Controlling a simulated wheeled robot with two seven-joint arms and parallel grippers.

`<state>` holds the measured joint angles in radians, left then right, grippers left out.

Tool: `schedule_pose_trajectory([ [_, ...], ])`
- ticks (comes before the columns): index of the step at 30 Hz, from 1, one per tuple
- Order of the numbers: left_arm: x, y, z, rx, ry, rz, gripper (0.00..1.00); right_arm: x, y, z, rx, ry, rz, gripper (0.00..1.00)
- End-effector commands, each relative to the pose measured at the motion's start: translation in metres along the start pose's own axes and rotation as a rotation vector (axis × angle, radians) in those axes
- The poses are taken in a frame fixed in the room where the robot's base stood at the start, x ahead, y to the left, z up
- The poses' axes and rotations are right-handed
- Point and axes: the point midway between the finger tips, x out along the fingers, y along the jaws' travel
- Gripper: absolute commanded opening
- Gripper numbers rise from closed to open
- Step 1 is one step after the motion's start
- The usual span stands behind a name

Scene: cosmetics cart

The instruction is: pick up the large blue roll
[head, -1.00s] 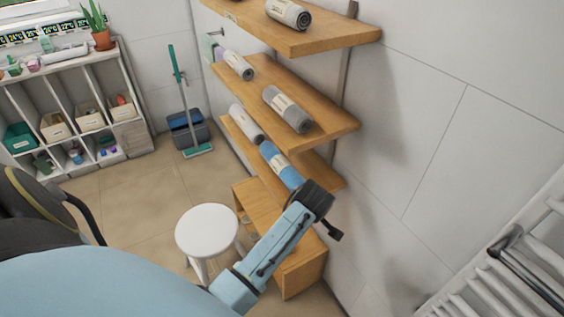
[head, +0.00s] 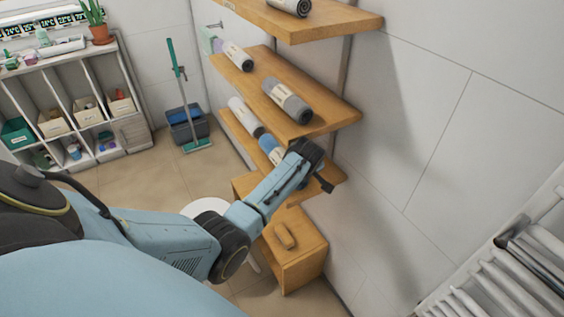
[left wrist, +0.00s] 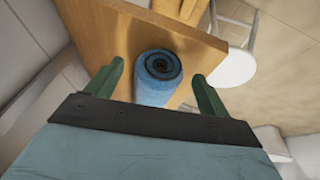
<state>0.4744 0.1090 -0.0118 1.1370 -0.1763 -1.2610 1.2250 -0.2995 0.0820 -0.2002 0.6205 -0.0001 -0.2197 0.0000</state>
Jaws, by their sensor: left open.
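The large blue roll (head: 270,148) lies on the third shelf down in the head view, with a pale label band. My left arm hides its near part. In the left wrist view its round blue end (left wrist: 158,75) faces the camera on the wooden board. My left gripper (head: 312,166) is at the shelf's near end, in front of the roll. In the left wrist view my left gripper (left wrist: 157,72) is open, with one green finger on each side of the roll's end. Gaps show on both sides. My right gripper is not in view.
A grey-and-white roll (head: 287,99) lies on the shelf (head: 335,115) above. A whitish roll (head: 243,115) lies behind the blue one. A white stool (head: 205,207) stands below, partly behind my arm. A low wooden cabinet (head: 300,262) is under the shelves; the wall is at right.

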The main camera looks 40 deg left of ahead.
Motion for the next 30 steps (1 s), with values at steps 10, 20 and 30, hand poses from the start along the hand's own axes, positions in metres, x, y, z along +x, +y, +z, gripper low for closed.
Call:
schedule_pose_trajectory([
  [10, 0.0109, 0.0006, -0.0011, -0.002, 0.002, 0.003, 0.80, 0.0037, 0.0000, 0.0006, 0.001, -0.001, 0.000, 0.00],
  [20, 0.0108, 0.0004, -0.0010, -0.002, 0.002, 0.003, 0.44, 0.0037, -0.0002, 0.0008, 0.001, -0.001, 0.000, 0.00],
  [30, 0.0103, 0.0011, -0.0018, -0.001, 0.004, 0.004, 0.23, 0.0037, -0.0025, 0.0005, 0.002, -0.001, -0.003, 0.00],
])
